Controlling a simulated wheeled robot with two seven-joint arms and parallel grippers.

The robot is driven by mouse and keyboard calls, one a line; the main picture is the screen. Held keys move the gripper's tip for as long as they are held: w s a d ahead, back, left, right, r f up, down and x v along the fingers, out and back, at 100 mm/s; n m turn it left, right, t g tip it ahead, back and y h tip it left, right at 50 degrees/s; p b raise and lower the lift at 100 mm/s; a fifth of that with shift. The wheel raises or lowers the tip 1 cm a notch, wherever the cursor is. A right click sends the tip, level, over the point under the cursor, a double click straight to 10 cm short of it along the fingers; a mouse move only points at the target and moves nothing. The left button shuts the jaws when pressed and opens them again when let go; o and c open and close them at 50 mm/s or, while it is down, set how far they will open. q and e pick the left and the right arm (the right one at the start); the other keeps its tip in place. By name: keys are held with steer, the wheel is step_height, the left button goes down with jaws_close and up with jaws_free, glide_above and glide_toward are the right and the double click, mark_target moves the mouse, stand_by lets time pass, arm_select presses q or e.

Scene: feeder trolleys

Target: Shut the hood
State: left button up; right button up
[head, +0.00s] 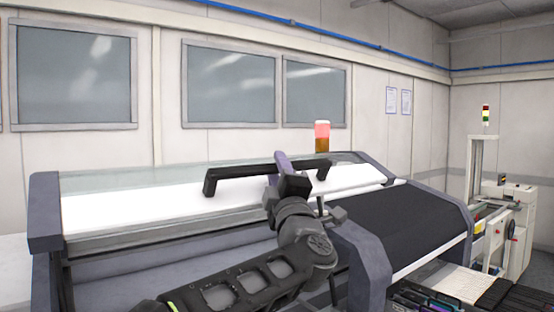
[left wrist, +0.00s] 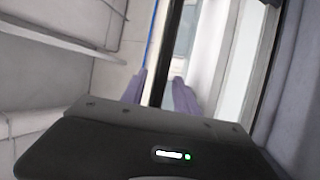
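The hood (head: 130,208) is a long glass-fronted cover with a pale frame on the machine in the head view. It slopes, with a bright white area behind the glass. Its black bar handle (head: 238,175) runs across the upper front. My left gripper (head: 283,162) is at the middle of this handle, and my forearm hides part of the hood below. In the left wrist view the dark handle bar (left wrist: 172,45) passes between the two purple fingers (left wrist: 158,92). The fingers stand apart, with a small gap seen beside the bar. My right gripper is not in view.
A red and amber lamp (head: 322,136) stands behind the hood. A dark sloped panel (head: 405,215) lies to its right. Another machine with a signal tower (head: 486,115) stands at the far right. A wall with windows (head: 230,85) is behind.

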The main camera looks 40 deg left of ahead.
arm_select(q)
steer(key=shift+w+a+r, duration=0.25)
steer(key=shift+w+a, duration=0.1)
steer(key=shift+a, duration=0.05)
jaws_close()
stand_by(1.3)
